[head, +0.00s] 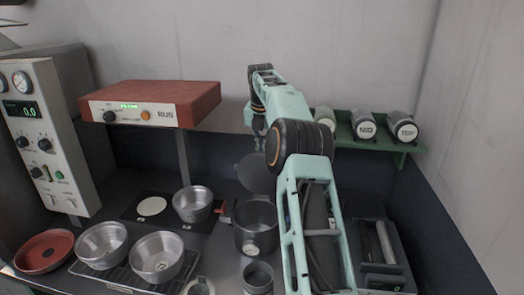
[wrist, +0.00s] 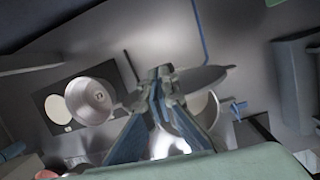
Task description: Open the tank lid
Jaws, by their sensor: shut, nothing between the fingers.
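The tank (head: 256,234) is a dark grey metal pot with a pale label, standing at the middle of the counter. Its round dark lid (head: 256,174) is raised and tilted up behind the tank's open mouth. In the wrist view the lid (wrist: 205,79) shows nearly edge-on, just right of the fingertips. My gripper (head: 259,143) is above the lid in the head view, shut and empty; its fingertips (wrist: 160,75) meet in the wrist view. I cannot tell whether they touch the lid. My arm hides part of the area right of the tank.
A metal bowl (head: 193,204) sits on a dark panel left of the tank. More bowls (head: 102,244) stand on a wire rack by a red pan (head: 43,251). A red control box (head: 151,104) overhangs the left side. A green shelf (head: 397,146) holds jars at right.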

